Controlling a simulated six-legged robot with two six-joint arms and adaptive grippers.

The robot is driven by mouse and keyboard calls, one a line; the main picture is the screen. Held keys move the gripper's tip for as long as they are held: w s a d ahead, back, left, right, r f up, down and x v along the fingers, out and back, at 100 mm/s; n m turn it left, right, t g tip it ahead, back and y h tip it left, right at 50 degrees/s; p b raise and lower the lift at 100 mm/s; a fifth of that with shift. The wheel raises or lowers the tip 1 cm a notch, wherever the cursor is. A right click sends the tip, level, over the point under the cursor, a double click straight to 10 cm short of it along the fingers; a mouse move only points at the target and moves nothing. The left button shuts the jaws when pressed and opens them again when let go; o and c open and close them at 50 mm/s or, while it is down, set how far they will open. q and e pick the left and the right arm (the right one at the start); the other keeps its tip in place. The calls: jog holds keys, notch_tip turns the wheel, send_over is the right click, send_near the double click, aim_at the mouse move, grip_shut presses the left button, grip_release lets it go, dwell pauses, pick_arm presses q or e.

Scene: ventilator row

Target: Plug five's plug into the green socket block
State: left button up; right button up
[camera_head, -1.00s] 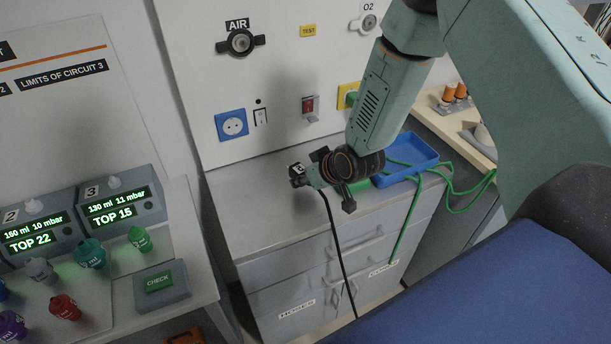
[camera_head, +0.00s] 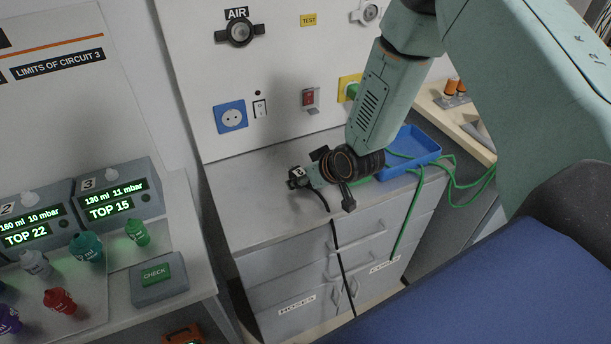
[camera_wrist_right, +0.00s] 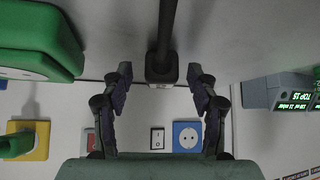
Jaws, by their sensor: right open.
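The black plug (camera_head: 298,178), with a white tag whose digit I cannot read surely, is at the counter top; its black cable (camera_head: 342,262) runs over the front edge. In the right wrist view the plug (camera_wrist_right: 162,70) sits between the fingers with a gap on each side. My right gripper (camera_head: 318,172) is open around it, low over the counter. The green socket block (camera_wrist_right: 40,42) shows large at the upper left of the right wrist view. In the head view it is mostly hidden behind my right wrist. My left gripper is not in view.
A blue tray (camera_head: 412,152) stands right on the counter, with a green cable (camera_head: 410,215) hanging beside it. A blue wall socket (camera_head: 230,116), a switch (camera_head: 260,109) and a yellow socket (camera_head: 350,89) are behind. The counter (camera_head: 250,190) is clear to the left.

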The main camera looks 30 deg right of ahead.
jog(key=s+r+p, duration=0.4)
jog(key=r, duration=0.4)
jog(key=s+d+r+p, duration=0.1)
jog(key=s+r+p, duration=0.3)
jog(key=r, duration=0.4)
jog(key=shift+d+r+p, duration=0.3)
jog(key=shift+r+p, duration=0.05)
dwell(0.6)
dwell(0.4)
jog(key=s+a+f+g+b, duration=0.2)
jog(key=s+f+b, duration=0.4)
jog(key=s+f, duration=0.3)
jog(key=s+a+f+m+g+h+b, duration=0.1)
jog(key=s+f+b, duration=0.4)
jog(key=s+f, duration=0.5)
jog(key=s+a+f+m+g+b, duration=0.1)
jog(key=s+a+f+g+b, duration=0.2)
jog(key=s+f, duration=0.6)
notch_tip(320, 180, down, 7)
jog(key=g+b, duration=0.2)
jog(key=b, duration=0.1)
jog(key=shift+s+a+f+b, duration=0.15)
jog(key=shift+s+a+b, duration=0.1)
jog(key=shift+b, duration=0.1)
